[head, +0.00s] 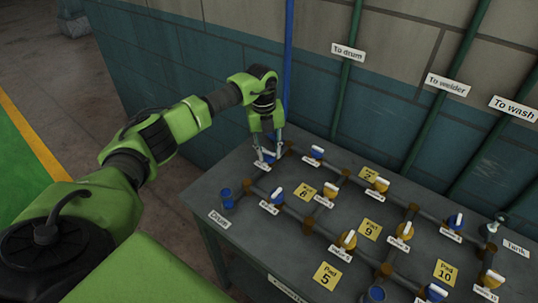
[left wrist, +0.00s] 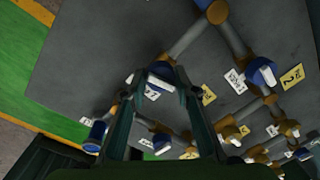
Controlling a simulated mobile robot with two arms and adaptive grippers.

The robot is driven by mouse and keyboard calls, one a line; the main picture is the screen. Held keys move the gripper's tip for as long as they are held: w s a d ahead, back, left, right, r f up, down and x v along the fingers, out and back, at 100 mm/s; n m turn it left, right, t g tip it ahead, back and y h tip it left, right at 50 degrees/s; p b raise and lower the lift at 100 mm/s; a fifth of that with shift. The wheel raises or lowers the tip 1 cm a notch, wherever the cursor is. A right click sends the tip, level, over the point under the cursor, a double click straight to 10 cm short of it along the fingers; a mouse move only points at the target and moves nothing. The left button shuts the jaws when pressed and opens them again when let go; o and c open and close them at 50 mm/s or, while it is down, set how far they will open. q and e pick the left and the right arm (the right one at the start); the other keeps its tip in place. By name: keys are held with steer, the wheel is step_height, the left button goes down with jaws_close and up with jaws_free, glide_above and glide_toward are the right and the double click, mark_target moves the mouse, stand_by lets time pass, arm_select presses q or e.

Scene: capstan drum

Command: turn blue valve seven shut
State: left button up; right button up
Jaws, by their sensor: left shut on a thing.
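My left gripper (head: 267,148) reaches down over the far left corner of the pipe layout. It is shut on the handle of a blue valve (left wrist: 160,72), with one finger on each side of it. In the head view the fingers largely hide this valve. A small white label (left wrist: 152,93) lies beside it, too small to read surely as seven. Other blue valves with white handles stand close by, one to the right (head: 316,152) and one nearer (head: 277,196). My right gripper is not in view.
Several yellow valves (head: 348,240) sit on the grey table's (head: 262,245) pipes among yellow pad labels (head: 327,275). A blue drain end (head: 226,198) stands at the left edge. A blue pipe (head: 288,50) and green pipes (head: 345,75) climb the wall behind.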

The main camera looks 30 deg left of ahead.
mark_target(266, 151)
arm_select(q)
steer(key=shift+m+b, duration=0.5)
steer(key=shift+m, duration=0.7)
steer(key=shift+w+m, duration=0.1)
steer(key=shift+m, duration=0.2)
steer(key=o, duration=1.1)
step_height(266, 151, up, 12)
steer(key=shift+s+a, duration=0.3)
steer(key=shift+a, duration=0.15)
